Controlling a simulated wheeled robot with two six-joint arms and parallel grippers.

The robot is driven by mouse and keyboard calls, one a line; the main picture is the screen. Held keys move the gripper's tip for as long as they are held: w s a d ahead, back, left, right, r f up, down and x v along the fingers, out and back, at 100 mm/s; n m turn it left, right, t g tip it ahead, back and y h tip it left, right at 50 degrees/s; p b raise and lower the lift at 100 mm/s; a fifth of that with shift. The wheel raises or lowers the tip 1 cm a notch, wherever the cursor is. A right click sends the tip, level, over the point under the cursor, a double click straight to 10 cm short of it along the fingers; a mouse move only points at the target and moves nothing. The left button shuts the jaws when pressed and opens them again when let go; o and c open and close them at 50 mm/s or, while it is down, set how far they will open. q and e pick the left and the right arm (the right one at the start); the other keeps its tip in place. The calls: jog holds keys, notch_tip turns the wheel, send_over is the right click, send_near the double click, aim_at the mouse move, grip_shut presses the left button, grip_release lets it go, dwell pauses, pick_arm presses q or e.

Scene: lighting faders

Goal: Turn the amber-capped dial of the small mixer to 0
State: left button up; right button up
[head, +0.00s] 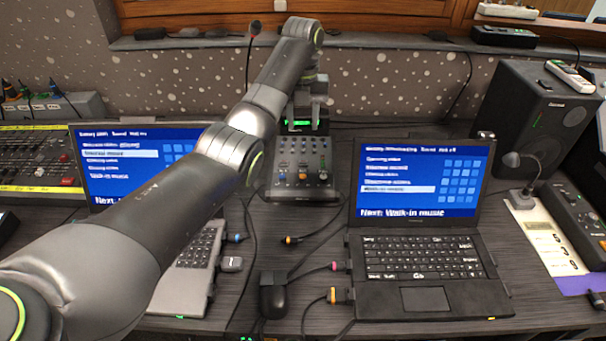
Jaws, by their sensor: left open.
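The small mixer (302,190) lies on the desk between the two laptops, with rows of small controls on its dark face. An amber-capped dial (303,176) shows near its front edge, between a blue-capped one and a grey one. The dial's pointer is too small to read. My left arm reaches in from the lower left over the left laptop. My left gripper (300,120) points down over the far part of the mixer, beyond the amber dial. It is open and holds nothing that I can see. My right gripper is out of view.
A laptop (425,258) stands open to the right, and another (187,262) sits partly under my left arm.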

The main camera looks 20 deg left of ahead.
aim_at(303, 176)
pick_arm(q)
jog(key=f+b, duration=0.2)
jog(key=f, duration=1.5)
jog(key=shift+s+b, duration=0.2)
jog(key=shift+b, duration=0.15)
grip_shut()
